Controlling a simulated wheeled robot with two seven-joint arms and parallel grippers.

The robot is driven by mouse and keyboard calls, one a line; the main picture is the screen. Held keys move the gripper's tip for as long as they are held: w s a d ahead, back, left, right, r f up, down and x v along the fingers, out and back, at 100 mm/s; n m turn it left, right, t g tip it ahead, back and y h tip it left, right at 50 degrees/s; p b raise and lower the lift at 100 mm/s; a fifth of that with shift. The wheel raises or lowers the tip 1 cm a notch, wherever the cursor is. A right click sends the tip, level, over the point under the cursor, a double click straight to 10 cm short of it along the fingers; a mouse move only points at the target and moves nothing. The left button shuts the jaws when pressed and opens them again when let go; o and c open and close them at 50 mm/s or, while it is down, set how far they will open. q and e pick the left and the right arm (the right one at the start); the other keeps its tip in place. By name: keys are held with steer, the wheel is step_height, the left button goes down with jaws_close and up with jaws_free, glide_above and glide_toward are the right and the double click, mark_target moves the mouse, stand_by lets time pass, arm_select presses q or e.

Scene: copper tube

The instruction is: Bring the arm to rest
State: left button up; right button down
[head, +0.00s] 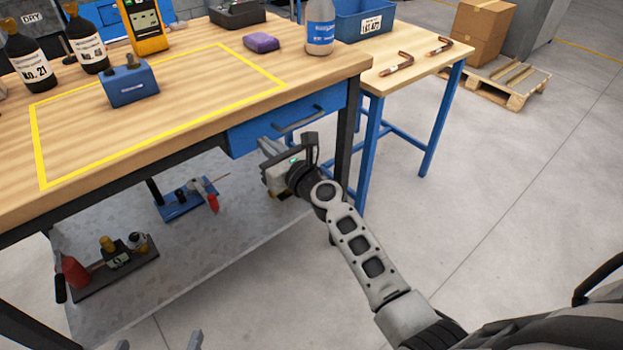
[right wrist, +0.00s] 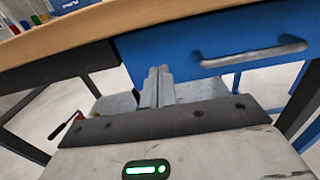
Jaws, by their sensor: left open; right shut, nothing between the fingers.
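My right gripper (head: 266,147) is in front of the workbench, by the blue drawer (head: 287,117) under its top. In the right wrist view its two fingers (right wrist: 157,86) are shut together with nothing between them, pointing toward the lower edge of the drawer front (right wrist: 215,45). I cannot tell whether they touch it. My right arm reaches in from the lower right. Only the fingertips of my left gripper (head: 159,343) show at the bottom edge of the head view; they are apart and empty.
The workbench top (head: 190,105) holds a blue block-shaped device (head: 131,84), a purple sponge (head: 261,42) and bottles. Two bent copper tubes (head: 397,63) (head: 438,47) lie on the side table at right. A lower shelf (head: 190,265) holds tools.

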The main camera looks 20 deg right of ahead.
arm_select(q)
steer(key=r+p, duration=0.1)
steer(key=p, duration=0.3)
steer(key=r+g+p, duration=0.1)
steer(key=p, duration=0.3)
steer(key=shift+s+a+r, duration=0.1)
steer(key=shift+a+r, duration=0.2)
steer(key=shift+r, duration=0.1)
arm_select(e)
steer(key=s+f+n+g+h, duration=0.1)
steer(key=s+f+n+g, duration=0.2)
steer(key=s+n, duration=2.7)
steer(key=n+g, duration=0.3)
steer(key=n, duration=0.2)
steer(key=shift+a+f+g+h, duration=0.2)
steer(key=shift+a+g+h, duration=0.1)
steer(key=shift+a+g, duration=0.1)
